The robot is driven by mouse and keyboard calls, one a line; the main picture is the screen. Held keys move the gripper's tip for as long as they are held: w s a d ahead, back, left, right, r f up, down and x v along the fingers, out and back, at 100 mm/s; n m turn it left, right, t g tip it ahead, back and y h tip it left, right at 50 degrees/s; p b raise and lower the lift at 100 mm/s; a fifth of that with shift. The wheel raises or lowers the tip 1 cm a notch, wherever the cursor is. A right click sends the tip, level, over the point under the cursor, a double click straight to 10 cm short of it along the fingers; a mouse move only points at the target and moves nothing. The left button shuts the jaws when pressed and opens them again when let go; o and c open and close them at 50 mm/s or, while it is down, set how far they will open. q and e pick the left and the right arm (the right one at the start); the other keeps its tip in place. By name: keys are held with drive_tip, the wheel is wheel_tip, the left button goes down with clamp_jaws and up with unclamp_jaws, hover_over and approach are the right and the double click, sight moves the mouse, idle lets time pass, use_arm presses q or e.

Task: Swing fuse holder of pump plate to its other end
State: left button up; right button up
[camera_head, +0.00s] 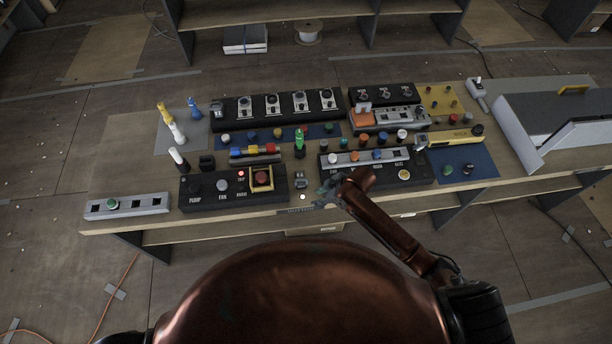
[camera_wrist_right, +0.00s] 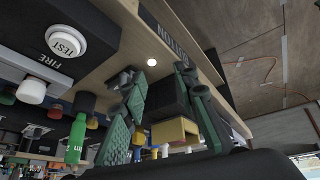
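The pump plate (camera_head: 207,205) is a black panel near the table's front edge in the head view. It bears a PUMP label, dark and grey controls, a small red light, and a red button in a yellow frame (camera_head: 262,180). I cannot single out its fuse holder. A small grey-and-black fitting (camera_head: 300,180) stands just right of the plate. My right gripper (camera_head: 328,191) is right of that fitting, close to the front edge. In the wrist view my right gripper (camera_wrist_right: 168,105) is open, its fingers apart, with the black plate end and yellow frame seen between them. My left gripper is out of view.
A black panel with a TEST button (camera_head: 404,175) and a strip of coloured knobs lies by my right arm. A grey switch strip (camera_head: 127,206) lies at left.

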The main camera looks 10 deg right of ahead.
sight(304, 179)
drive_tip(key=w+r+n+g, duration=0.1)
drive_tip(key=w+r+n, duration=0.4)
drive_tip(key=w, duration=0.4)
drive_tip(key=shift+s+p+x, duration=0.2)
drive_tip(key=shift+p+x, duration=0.55)
drive_tip(key=shift+x, duration=3.3)
drive_tip(key=shift+c, duration=0.3)
clamp_jaws()
drive_tip(key=shift+a, duration=0.1)
